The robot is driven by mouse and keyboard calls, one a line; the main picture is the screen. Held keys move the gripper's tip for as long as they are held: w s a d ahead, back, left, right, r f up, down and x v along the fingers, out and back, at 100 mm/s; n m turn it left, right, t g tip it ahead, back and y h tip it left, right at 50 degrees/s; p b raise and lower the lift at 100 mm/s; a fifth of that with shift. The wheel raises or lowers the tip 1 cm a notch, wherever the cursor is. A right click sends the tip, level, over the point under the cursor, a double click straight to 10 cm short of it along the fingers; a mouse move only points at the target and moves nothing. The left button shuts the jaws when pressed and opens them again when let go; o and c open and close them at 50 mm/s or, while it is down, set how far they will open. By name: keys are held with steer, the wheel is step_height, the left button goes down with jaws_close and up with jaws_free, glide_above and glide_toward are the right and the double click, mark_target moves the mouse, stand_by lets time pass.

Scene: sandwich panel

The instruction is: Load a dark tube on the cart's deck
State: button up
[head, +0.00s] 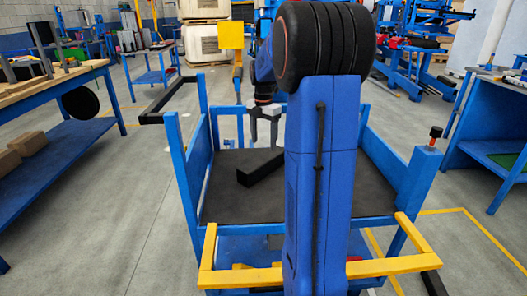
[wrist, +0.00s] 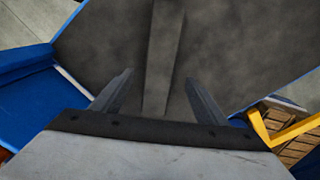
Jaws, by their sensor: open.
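A dark square tube (head: 260,168) lies slantwise on the dark deck (head: 225,205) of the blue cart. Its right end is hidden behind my arm in the head view. My gripper (head: 264,142) is above the deck, pointing down, close above the tube. In the wrist view the fingers of my gripper (wrist: 159,76) are spread wide and empty. The tube (wrist: 163,50) runs lengthwise between them, apart from both fingers, over the bare deck (wrist: 225,50).
Blue side rails and posts (head: 186,165) surround the deck. A yellow handle (head: 240,278) crosses the cart's near side. Blue workbenches stand at left (head: 60,150) and right (head: 490,125). Grey floor (head: 110,215) is clear left of the cart.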

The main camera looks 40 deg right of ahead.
steer(key=shift+r, duration=1.35)
